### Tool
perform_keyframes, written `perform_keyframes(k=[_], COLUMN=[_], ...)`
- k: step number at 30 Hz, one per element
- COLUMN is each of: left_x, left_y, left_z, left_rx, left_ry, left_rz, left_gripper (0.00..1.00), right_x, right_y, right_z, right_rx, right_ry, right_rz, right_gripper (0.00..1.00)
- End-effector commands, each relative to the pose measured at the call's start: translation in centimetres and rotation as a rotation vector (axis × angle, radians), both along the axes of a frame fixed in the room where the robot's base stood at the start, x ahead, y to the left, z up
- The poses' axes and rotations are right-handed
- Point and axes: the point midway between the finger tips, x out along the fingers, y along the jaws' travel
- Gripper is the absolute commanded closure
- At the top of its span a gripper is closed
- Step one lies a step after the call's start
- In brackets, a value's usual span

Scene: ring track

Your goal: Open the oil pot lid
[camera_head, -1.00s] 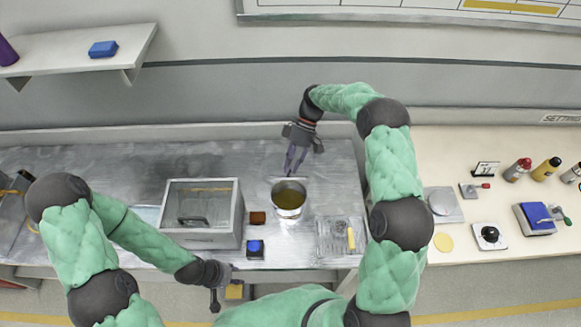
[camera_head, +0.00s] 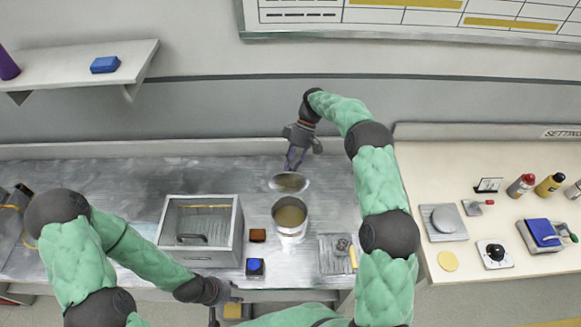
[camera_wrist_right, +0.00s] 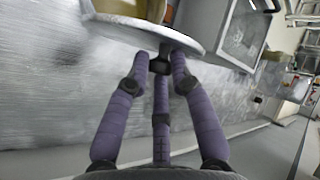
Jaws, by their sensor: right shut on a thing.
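The oil pot (camera_head: 290,226) is a round silver pot on the metal counter in the head view. Its top is uncovered and brownish oil shows inside. The round metal lid (camera_head: 289,183) is apart from the pot, just behind its rim. My right gripper (camera_head: 292,166) is shut on the lid at its far side. The lid (camera_wrist_right: 185,38) also shows at the fingertips in the right wrist view, with part of the pot beyond it. My left gripper (camera_head: 225,304) is open and empty near the counter's front edge, left of the pot.
A glass-topped metal box (camera_head: 238,240) stands left of the pot. A brown block (camera_head: 258,235) and a blue button (camera_head: 255,265) lie between them. A metal plate with a yellow-handled tool (camera_head: 353,257) lies to the right. The counter behind the box is clear.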

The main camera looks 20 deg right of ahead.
Motion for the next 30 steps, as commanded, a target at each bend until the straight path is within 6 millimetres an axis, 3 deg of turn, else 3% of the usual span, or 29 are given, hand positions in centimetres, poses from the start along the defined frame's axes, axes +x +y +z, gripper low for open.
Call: perform_keyframes(k=[1,9,10,12,30], left_x=[0.01,0.01,0.01,0.00,0.00], left_y=[0.01,0.01,0.01,0.00,0.00], left_z=[-0.11,-0.11,-0.11,-0.11,-0.04], left_rx=[0.000,0.000,0.000,0.000,0.000], left_ry=[0.000,0.000,0.000,0.000,0.000], left_rz=[0.000,0.000,0.000,0.000,0.000], left_gripper=[0.60,0.60,0.60,0.60,0.60], right_x=[-0.30,-0.39,-0.40,-0.42,-0.17], right_y=[-0.12,-0.14,-0.14,-0.11,0.01], right_z=[-1.18,-1.27,-1.28,-1.29,-0.64], right_rx=[-0.007,-0.007,-0.007,-0.006,-0.003], right_ry=[0.008,0.012,0.012,0.013,0.005], right_rz=[0.003,0.002,0.003,0.003,0.001], right_gripper=[1.00,1.00,0.69,0.54,0.54])
